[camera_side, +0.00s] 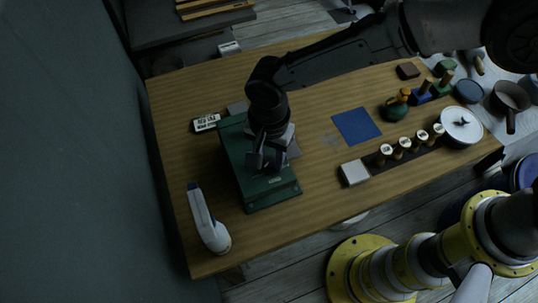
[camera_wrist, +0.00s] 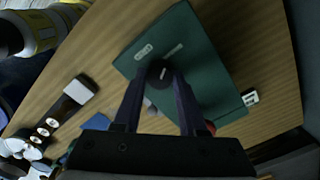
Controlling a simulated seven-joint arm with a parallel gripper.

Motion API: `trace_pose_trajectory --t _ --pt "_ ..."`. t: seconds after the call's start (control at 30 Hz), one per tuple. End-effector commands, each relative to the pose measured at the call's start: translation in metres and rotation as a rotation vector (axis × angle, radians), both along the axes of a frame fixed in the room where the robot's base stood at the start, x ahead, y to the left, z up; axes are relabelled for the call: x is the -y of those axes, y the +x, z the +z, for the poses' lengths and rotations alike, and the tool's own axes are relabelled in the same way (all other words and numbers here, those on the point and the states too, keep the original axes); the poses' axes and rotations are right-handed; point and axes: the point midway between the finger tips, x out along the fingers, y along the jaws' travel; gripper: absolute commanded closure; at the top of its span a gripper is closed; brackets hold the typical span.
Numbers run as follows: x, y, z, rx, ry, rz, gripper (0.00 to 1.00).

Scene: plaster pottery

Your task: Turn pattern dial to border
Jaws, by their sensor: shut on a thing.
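The dark green box (camera_side: 245,175) stands on the left part of the wooden table; it also shows in the wrist view (camera_wrist: 205,45). In the wrist view a round black dial (camera_wrist: 160,70) with a short pale mark sits on its face, beside two small pale labels (camera_wrist: 143,51). My gripper (camera_wrist: 160,82) points down at the box, with its fingertips closed on the two sides of the dial. In the side view my gripper (camera_side: 265,163) hides the dial. The label writing is too small to read.
A small white sign (camera_side: 206,122) lies behind the box.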

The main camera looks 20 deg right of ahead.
Motion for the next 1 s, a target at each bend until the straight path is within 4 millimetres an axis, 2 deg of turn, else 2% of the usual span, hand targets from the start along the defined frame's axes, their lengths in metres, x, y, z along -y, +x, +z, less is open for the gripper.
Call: trace_pose_trajectory --t 0.6,0.63,0.7,0.8,1.0 --pt "-0.0003 0.0014 0.0025 0.003 0.002 -0.043 1.00" --pt "-0.0003 0.0014 0.0025 0.003 0.002 -0.043 0.57" --pt "-0.0002 0.0013 0.0023 0.003 0.002 -0.043 0.45" --pt "-0.0002 0.0010 0.0017 0.003 0.001 -0.043 0.29" --pt "-0.0001 0.0005 0.0008 0.001 0.001 -0.042 0.29"
